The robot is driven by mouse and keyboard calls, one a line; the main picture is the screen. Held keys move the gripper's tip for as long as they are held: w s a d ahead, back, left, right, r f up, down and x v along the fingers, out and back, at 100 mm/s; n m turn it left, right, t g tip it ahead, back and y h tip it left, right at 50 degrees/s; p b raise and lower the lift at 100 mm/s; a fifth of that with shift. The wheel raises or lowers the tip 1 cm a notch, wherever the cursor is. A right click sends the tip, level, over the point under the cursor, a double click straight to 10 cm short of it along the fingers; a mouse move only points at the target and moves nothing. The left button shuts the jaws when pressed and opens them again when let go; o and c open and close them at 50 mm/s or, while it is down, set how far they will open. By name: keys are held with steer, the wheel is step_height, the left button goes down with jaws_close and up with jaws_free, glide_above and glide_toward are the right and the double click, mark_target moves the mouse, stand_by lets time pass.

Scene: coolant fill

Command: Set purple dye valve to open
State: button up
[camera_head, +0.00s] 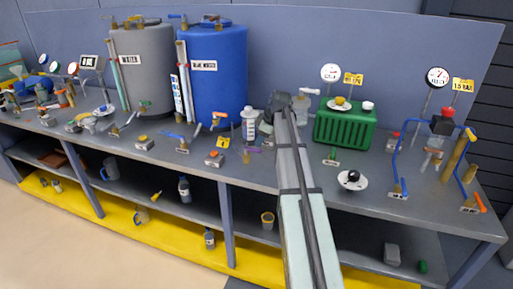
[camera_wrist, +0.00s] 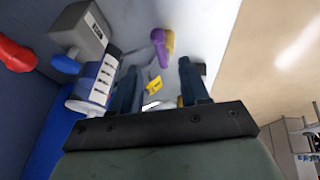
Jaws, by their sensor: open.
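The purple dye valve shows in the wrist view as a purple handle (camera_wrist: 158,46) on a brass-coloured body, just beyond my gripper's fingertips. My gripper (camera_wrist: 157,67) is open, its two dark fingers apart, with nothing clearly held between them. In the head view a small purple piece (camera_head: 253,150) lies on the bench just left of my arm. My fingers are not clear in that view. The valve's handle position is hard to tell.
A white graduated bottle (camera_head: 248,123) stands close by and also shows left of my fingers in the wrist view (camera_wrist: 98,80). A blue tank (camera_head: 213,85) and grey tank (camera_head: 150,70) stand left. A green ribbed unit (camera_head: 345,128) stands right. A yellow tag (camera_wrist: 154,86) shows between my fingers.

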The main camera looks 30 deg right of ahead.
mark_target(255, 149)
steer(key=x, duration=0.6)
steer(key=shift+w+f, duration=0.2)
steer(key=shift+c, duration=0.3)
jaws_close()
